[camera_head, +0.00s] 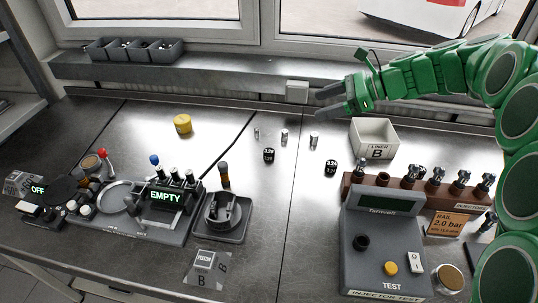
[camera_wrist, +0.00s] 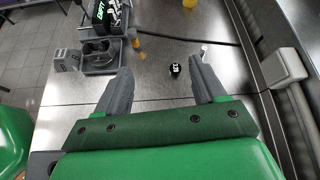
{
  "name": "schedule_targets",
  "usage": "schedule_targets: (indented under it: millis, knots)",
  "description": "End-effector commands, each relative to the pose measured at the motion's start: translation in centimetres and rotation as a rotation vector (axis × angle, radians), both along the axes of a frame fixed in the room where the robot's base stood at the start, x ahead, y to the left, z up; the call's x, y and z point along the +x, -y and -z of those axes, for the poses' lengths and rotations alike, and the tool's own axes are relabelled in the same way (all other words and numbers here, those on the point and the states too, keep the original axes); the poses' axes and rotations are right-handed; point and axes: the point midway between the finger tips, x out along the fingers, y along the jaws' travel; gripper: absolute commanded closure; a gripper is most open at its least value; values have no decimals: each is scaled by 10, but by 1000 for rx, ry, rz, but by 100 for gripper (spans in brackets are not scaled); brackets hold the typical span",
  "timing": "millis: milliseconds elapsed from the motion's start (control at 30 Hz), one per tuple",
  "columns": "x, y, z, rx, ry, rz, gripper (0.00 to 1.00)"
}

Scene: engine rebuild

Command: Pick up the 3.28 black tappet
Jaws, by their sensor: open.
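Two small black tappets with white numbers stand on the metal bench. The left one (camera_head: 268,155) has a label that looks like 3.28 or 3.29; the last digit is too small to be sure. The right one (camera_head: 330,168) seems to read 3.24. My gripper (camera_head: 320,101) is open and empty, above the back of the bench, behind both tappets and pointing left. In the wrist view, my gripper's (camera_wrist: 158,66) spread fingers frame one black tappet (camera_wrist: 175,70), which stands apart on the bench below, nearer the right finger. By the bench seam, it appears to be the left one.
Small metal cylinders (camera_head: 284,136) stand close behind the tappets. A white bin marked B (camera_head: 374,138) is at right, above an injector rack (camera_head: 417,196) and a test unit (camera_head: 385,245). A gauge showing EMPTY (camera_head: 166,197) and a yellow cap (camera_head: 182,124) are left.

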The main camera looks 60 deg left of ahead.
Motion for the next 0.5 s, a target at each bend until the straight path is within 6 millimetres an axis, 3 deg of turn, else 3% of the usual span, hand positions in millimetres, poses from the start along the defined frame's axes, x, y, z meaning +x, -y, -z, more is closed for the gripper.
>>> schedule_targets:
  millis: [200, 500]
  knots:
    - [-5, -35, 7, 1, -77, 15, 30]
    - [-10, -63, 13, -2, -142, 26, 30]
